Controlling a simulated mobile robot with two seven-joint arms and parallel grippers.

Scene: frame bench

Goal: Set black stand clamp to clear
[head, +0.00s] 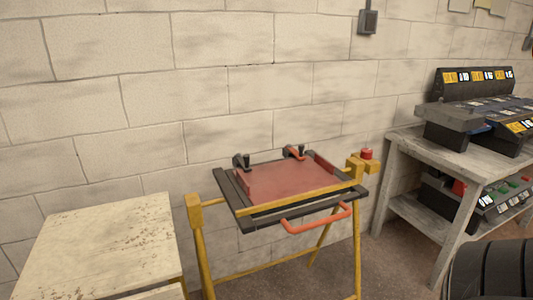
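A yellow stand (200,245) holds a black frame (230,190) with a dark red plate (285,180) on it. A small black clamp (241,161) sits at the back left edge of the frame. A second clamp (295,152) with an orange lever and black parts sits at the back edge, further right. The clamps are too small to tell whether they press on the plate. An orange handle (318,218) projects from the front of the frame. Neither of my grippers is in view.
A worn pale table (100,245) stands at the left, its top bare. A grey workbench (405,150) at the right carries bins (455,125). A red knob (366,153) tops the stand's right post. A black ribbed round object (490,272) fills the bottom right corner. A block wall is behind.

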